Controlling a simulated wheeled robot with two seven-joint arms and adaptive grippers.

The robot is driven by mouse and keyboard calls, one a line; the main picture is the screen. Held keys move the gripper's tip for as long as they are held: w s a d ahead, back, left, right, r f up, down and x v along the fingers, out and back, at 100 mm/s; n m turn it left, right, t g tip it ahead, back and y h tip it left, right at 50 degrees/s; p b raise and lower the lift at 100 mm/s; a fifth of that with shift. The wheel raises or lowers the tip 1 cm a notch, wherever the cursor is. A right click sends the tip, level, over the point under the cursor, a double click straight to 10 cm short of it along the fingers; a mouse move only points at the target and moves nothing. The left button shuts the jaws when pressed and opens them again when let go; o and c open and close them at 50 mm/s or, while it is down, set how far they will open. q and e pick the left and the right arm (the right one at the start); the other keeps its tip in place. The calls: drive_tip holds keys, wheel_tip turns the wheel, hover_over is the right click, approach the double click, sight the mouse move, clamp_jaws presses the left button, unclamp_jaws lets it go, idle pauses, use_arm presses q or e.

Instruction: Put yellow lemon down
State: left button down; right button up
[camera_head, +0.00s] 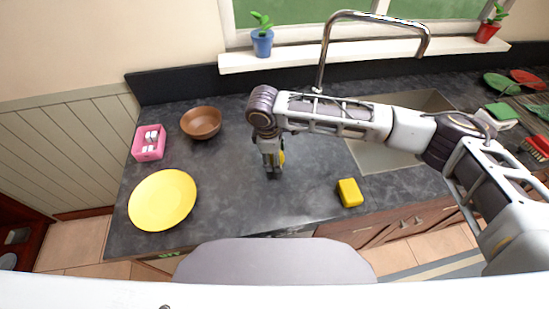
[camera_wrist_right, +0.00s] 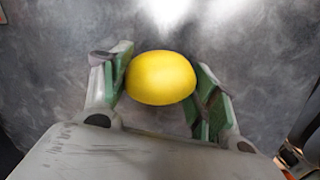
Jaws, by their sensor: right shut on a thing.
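My right gripper (camera_head: 272,170) points down over the dark countertop (camera_head: 230,200), left of the sink. It is shut on the yellow lemon (camera_head: 282,158), which is mostly hidden behind the fingers in the head view. In the right wrist view, the lemon (camera_wrist_right: 161,78) sits between the two green-padded fingers of the right gripper (camera_wrist_right: 160,85), with dark countertop behind it. I cannot tell whether the lemon touches the counter. My left gripper does not show.
A yellow plate (camera_head: 162,200) lies front left, with a brown bowl (camera_head: 201,123) and a pink container (camera_head: 149,143) behind it. A yellow block (camera_head: 349,193) lies to the right near the front edge. Counter around the gripper is clear.

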drive_tip(key=shift+f+p, duration=0.35)
drive_tip(key=shift+p, duration=0.05)
drive_tip(key=shift+f, duration=0.4)
drive_tip(key=shift+f, duration=0.1)
drive_tip(key=o, duration=1.1)
drive_tip(key=shift+f, duration=0.1)
drive_tip(key=shift+f+b, duration=0.1)
drive_tip(key=shift+b, duration=0.55)
drive_tip(key=r, duration=0.4)
drive_tip(key=s+a+r, duration=0.1)
drive_tip(key=r, duration=0.4)
drive_tip(key=a+r+b, duration=0.1)
drive_tip(key=r, duration=0.3)
drive_tip(key=shift+s+r, duration=0.15)
drive_tip(key=shift+r, duration=0.25)
